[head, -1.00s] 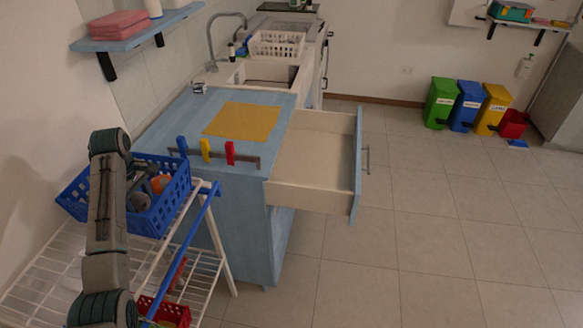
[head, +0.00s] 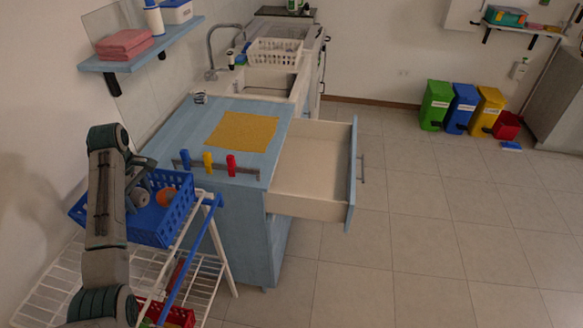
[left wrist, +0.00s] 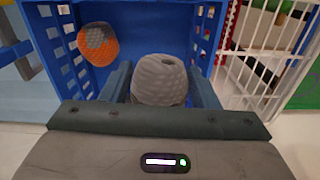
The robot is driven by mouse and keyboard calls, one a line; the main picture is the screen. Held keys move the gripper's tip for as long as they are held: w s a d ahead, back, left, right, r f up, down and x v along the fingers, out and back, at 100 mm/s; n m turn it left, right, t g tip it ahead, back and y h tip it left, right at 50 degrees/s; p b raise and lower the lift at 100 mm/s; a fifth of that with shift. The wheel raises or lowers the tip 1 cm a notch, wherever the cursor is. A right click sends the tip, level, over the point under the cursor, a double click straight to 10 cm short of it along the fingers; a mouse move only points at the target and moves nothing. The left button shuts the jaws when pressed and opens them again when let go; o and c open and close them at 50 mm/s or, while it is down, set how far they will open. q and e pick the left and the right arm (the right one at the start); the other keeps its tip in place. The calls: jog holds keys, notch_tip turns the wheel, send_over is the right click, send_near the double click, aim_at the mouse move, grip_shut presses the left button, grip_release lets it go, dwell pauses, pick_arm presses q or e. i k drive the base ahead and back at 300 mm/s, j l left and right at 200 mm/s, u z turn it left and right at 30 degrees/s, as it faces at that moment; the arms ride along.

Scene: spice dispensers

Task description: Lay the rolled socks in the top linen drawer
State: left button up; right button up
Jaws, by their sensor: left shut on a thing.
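My left gripper (left wrist: 161,88) is shut on a grey rolled pair of socks (left wrist: 160,79), which sits between its fingers. In the head view the grey socks (head: 140,197) show at the gripper, at the left side of the blue basket (head: 150,236). A second, orange and grey roll (left wrist: 98,44) lies in the basket; it also shows in the head view (head: 166,198), right of the gripper. The top linen drawer (head: 308,181) is pulled open from the blue cabinet and looks empty. My right gripper is not in view.
The basket rests on a white wire rack (head: 222,245) beside the cabinet. Blue, yellow and red pegs (head: 208,160) stand on a strip along the cabinet top's near edge. A yellow cloth (head: 240,131) lies behind them. A wall shelf (head: 150,45) hangs at the upper left.

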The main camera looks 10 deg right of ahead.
aim_at(322, 151)
jog(key=l+z, duration=0.15)
jog(key=l, duration=0.25)
jog(key=i+l+z, duration=0.2)
jog(key=l, duration=0.2)
jog(key=i+l+z, duration=0.25)
jog(key=i, duration=0.2)
jog(key=i+j+z, duration=0.1)
jog(key=i+z, duration=0.2)
jog(key=i, duration=0.2)
jog(key=i+j+z, duration=0.15)
jog(key=j, duration=0.2)
jog(key=i+j+z, duration=0.2)
jog(key=i+j, duration=0.05)
jog(key=j, duration=0.1)
